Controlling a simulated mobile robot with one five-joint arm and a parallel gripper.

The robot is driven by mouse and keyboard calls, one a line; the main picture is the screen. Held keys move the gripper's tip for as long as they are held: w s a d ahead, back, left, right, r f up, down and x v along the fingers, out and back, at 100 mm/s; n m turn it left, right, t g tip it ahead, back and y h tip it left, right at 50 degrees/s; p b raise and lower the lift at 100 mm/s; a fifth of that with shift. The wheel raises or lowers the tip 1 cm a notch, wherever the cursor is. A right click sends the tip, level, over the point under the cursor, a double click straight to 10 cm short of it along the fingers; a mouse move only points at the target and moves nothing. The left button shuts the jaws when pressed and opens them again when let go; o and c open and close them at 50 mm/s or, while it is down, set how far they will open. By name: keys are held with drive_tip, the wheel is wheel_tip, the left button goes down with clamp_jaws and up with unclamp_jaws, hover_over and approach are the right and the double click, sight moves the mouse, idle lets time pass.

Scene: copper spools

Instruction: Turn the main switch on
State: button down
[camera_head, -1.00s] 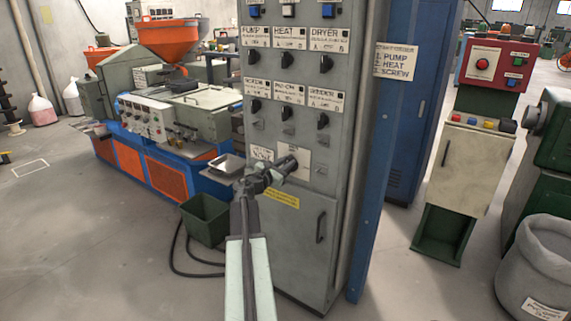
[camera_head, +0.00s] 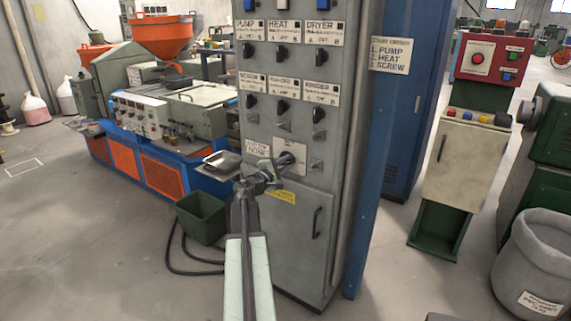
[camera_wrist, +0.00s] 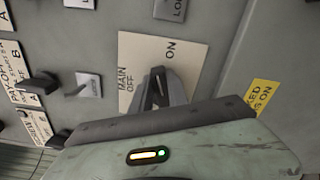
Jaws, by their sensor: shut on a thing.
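The main switch (camera_wrist: 181,90) is a dark grey handle on a cream plate (camera_wrist: 136,48) on the grey cabinet's front. The plate reads MAIN OFF at its left and ON at its upper right. In the wrist view my gripper (camera_wrist: 158,88) is at the handle, its fingers closed around it. The handle's exact angle is partly hidden by the fingers. In the head view my gripper (camera_head: 274,168) reaches the same plate low on the cabinet, and the dark switch hub shows just beyond it.
The grey cabinet (camera_head: 292,225) carries rows of black selector knobs above the plate. A yellow label (camera_wrist: 263,97) is beside it. A green bin (camera_head: 201,218) stands on the floor at left, near the blue and orange machine (camera_head: 160,172). A blue post (camera_head: 362,200) stands right.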

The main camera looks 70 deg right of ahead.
drive_tip(key=shift+f+m+b, duration=0.25)
drive_tip(key=shift+m, duration=0.8)
drive_tip(key=shift+f+m+b, duration=0.2)
drive_tip(key=shift+m, duration=0.85)
drive_tip(key=c, duration=1.3)
unclamp_jaws()
drive_tip(key=v, duration=0.7)
drive_tip(key=shift+a+f, duration=0.1)
drive_tip(key=shift+a, duration=0.25)
